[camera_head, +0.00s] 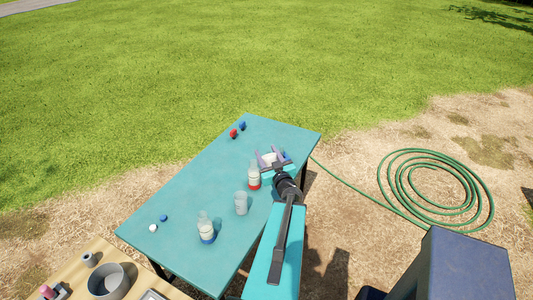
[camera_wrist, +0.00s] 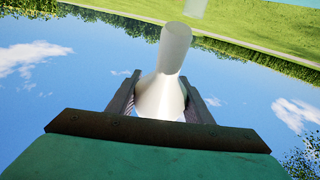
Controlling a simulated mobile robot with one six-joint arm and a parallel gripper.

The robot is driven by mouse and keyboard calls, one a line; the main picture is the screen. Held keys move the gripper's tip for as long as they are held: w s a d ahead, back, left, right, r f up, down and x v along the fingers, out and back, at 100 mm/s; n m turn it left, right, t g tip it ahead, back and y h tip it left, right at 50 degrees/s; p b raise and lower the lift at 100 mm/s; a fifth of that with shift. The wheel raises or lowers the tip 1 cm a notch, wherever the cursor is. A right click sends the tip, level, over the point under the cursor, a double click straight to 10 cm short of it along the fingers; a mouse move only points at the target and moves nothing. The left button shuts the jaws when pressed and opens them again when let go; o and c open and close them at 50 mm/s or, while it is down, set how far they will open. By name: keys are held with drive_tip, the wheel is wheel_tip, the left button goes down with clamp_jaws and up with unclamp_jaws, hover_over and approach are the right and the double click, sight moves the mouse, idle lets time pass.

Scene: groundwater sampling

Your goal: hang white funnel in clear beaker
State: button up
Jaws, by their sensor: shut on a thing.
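My gripper (camera_head: 270,158) is shut on the white funnel (camera_wrist: 166,80) and holds it over the far right part of the teal table. In the wrist view the funnel sits between the two fingers, with its narrow stem toward the top of the picture, which is the ground side. The funnel also shows as a small white shape in the head view (camera_head: 268,160). The clear beaker (camera_head: 241,203) stands upright on the table, nearer the camera than my gripper and to its left. The funnel and this beaker are apart. A pale see-through shape at the wrist view's top edge is unclear.
A blue-based bottle (camera_head: 206,231) stands nearer. Small red (camera_head: 233,133) and blue (camera_head: 242,125) pieces lie at the far end. The table's left middle is clear. A green hose (camera_head: 435,190) lies on the ground.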

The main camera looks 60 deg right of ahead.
idle(0.4)
drive_tip(key=w+a+n+t+y+b, duration=0.55)
drive_tip(key=w+a+n+y, duration=0.55)
drive_tip(key=w+a, duration=1.55)
drive_tip(key=w+a+f+n+g+y+b, duration=0.1)
drive_tip(key=a+y, duration=0.4)
drive_tip(key=a, duration=0.7)
drive_tip(key=w+a+f+n+g+y+b, duration=0.1)
drive_tip(key=a+n+g+y, duration=0.3)
drive_tip(key=a, duration=0.8)
drive_tip(key=w+a+f+n+g+y+b, duration=0.1)
drive_tip(key=a+y, duration=0.5)
drive_tip(key=a, duration=0.6)
drive_tip(key=shift+w+a+n+g+y+b, duration=0.35)
drive_tip(key=shift+w+n+g+b, duration=0.45)
drive_tip(key=shift+n+g+b, duration=0.35)
drive_tip(key=shift+s+d, duration=0.1)
